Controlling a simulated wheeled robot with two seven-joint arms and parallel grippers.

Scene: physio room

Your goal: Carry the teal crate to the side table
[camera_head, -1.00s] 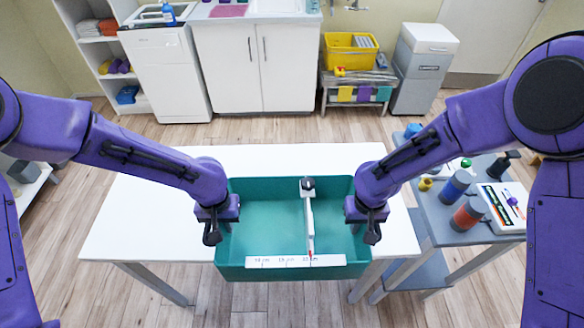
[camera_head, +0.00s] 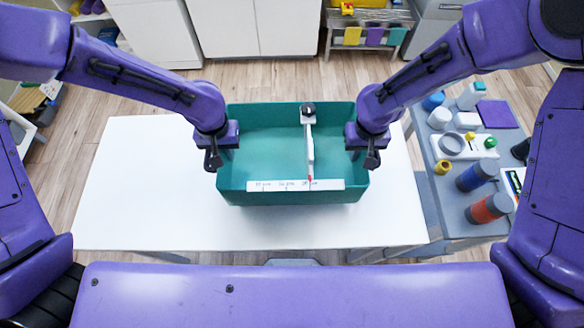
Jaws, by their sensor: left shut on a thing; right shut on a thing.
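The teal crate (camera_head: 290,198) is in the middle of the view, over the white table (camera_head: 120,200). I cannot tell for sure whether it rests on the table or is held just above it. A white goniometer-like tool with a dark knob (camera_head: 308,108) and a white ruler strip (camera_head: 295,185) are in the crate. My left gripper (camera_head: 214,158) is shut on the crate's left wall. My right gripper (camera_head: 371,158) is shut on its right wall. The fingertips are partly hidden by the gripper bodies and crate rim.
A grey side table (camera_head: 455,215) stands right of the white table, crowded with bottles, a blue roll (camera_head: 475,177), a red-orange roll (camera_head: 489,208) and a purple pad (camera_head: 497,114). White cabinets (camera_head: 225,25) and a rack (camera_head: 368,35) stand behind. The white table's left part is bare.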

